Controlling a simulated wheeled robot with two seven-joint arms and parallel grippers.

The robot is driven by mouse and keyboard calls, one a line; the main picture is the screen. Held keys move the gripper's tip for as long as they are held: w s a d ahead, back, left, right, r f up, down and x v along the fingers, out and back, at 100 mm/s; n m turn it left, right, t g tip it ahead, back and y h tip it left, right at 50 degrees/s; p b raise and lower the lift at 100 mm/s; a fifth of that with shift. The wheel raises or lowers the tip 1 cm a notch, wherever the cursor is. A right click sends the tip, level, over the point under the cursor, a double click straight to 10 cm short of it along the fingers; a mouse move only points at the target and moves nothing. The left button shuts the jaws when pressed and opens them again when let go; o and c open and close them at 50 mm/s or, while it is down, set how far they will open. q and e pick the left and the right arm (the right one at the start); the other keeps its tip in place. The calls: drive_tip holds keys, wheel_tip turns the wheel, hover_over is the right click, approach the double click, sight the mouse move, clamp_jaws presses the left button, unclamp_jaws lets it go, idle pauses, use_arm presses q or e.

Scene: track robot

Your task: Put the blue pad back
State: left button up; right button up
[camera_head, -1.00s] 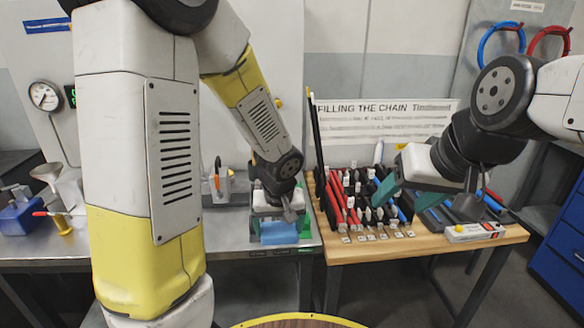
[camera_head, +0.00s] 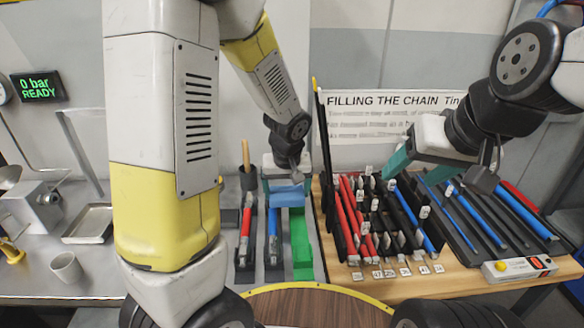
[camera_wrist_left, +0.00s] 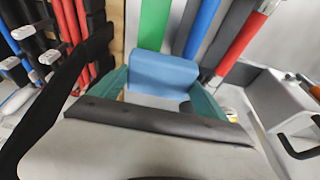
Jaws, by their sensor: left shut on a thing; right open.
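The blue pad (camera_head: 286,195) is a small light-blue block. My left gripper (camera_head: 286,184) is shut on it, above the far end of the black holders on the grey bench. In the left wrist view the pad (camera_wrist_left: 163,72) sits between the teal fingers of my left gripper (camera_wrist_left: 160,92). I cannot tell whether the pad touches anything below. A green strip (camera_head: 301,245) lies just in front and to the right of it. My right gripper (camera_head: 440,172) is open and empty above the rack on the wooden table.
A red rod (camera_head: 246,222) and a blue rod (camera_head: 273,222) lie in black holders (camera_head: 244,262) near the pad. The wooden table's rack holds red, black and blue rods (camera_head: 525,213). A cup (camera_head: 66,267) and metal tray (camera_head: 88,223) stand left. Bare bench lies around them.

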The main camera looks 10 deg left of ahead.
use_arm(q)
drive_tip(key=w+a, duration=0.1)
drive_tip(key=w, duration=0.4)
drive_tip(key=w+a+f, duration=0.1)
drive_tip(key=w, duration=0.4)
drive_tip(key=w+a+f, duration=0.1)
drive_tip(key=w, duration=0.4)
drive_tip(key=shift+w+a, duration=0.1)
drive_tip(key=shift+w, duration=0.3)
drive_tip(key=shift+s+x, duration=0.2)
drive_tip(key=shift+x, duration=0.65)
drive_tip(key=shift+s+x, duration=0.2)
drive_tip(key=shift+x, duration=0.6)
drive_tip(key=shift+s+x, duration=0.15)
drive_tip(key=shift+x, duration=0.7)
drive_tip(key=shift+f, duration=0.2)
drive_tip(key=o, duration=1.6)
drive_tip(key=a+v, duration=0.1)
drive_tip(key=v, duration=1.1)
drive_tip(key=s+r+t+h, duration=0.1)
drive_tip(key=s+r, duration=1.1)
drive_tip(key=s, duration=0.1)
drive_tip(key=s+r+m+t+h, duration=0.1)
drive_tip(key=s+r+m, duration=0.1)
drive_tip(key=s, duration=1.5)
drive_tip(key=shift+s+r+m+t+h, duration=0.2)
drive_tip(key=shift+r+m+t+h, duration=0.2)
drive_tip(key=shift+r, duration=0.45)
